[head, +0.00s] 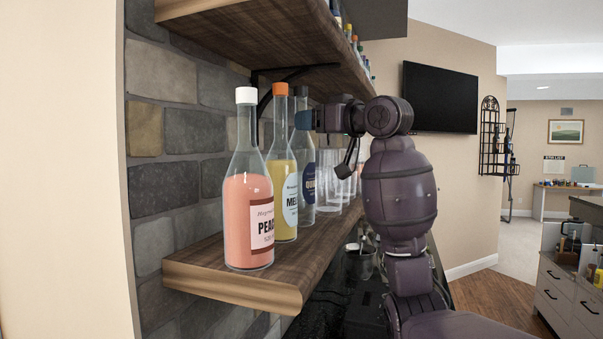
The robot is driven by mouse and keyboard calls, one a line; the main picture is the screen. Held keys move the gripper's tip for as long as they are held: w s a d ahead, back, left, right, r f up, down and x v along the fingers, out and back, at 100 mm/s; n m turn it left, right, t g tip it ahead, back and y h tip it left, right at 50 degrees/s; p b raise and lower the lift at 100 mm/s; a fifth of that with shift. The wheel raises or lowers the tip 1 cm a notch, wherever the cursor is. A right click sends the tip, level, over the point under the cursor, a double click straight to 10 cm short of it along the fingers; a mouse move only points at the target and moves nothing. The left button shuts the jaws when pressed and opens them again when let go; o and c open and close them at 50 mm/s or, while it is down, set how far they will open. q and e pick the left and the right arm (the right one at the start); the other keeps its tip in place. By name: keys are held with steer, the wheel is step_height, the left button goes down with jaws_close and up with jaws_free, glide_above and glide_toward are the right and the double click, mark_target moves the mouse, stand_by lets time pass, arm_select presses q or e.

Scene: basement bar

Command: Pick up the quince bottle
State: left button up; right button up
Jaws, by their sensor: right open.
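I cannot tell whether the fingers touch or surround the neck. My left gripper is not in view.
A peach bottle (248,212) with a white cap and a yellow bottle (283,198) with an orange cap stand nearer on the lower shelf (235,282). Clear glasses (328,185) stand behind the quince bottle. An upper shelf (262,35) overhangs.

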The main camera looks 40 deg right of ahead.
steer(key=w+p, duration=0.1)
steer(key=w, duration=0.3)
steer(key=shift+w+a+r, duration=0.1)
steer(key=shift+a, duration=0.05)
jaws_close()
